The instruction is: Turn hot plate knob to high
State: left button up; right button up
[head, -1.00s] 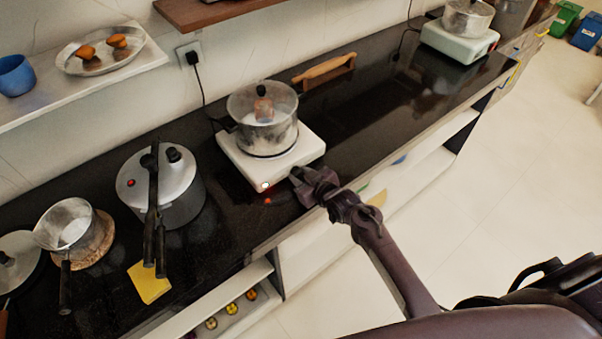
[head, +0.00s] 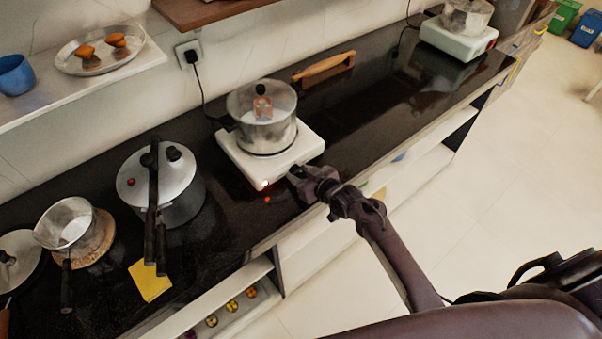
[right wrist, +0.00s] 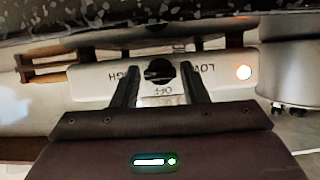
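The white hot plate (head: 240,168) stands on the dark counter with a glass-lidded pot (head: 263,115) on it. Its front is upside down in the right wrist view, with a round black knob (right wrist: 160,71) between printed words: HIGH at left, LOW at right, OFF below. A light (right wrist: 243,73) glows near LOW; it shows red in the head view. My right gripper (head: 296,176) is at the hot plate's front edge. In the right wrist view its two fingers (right wrist: 161,88) are apart, on either side of the knob; I cannot tell whether they touch it. My left gripper is not in view.
A pressure cooker (head: 180,195), a small saucepan (head: 66,225) and a yellow cloth or sponge (head: 149,281) are left on the counter. A second hot plate (head: 455,42) with a pot is at the far right. Open shelves (head: 330,226) lie below the counter edge.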

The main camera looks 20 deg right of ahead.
jog(key=shift+b+v, duration=0.3)
jog(key=shift+v, duration=3.6)
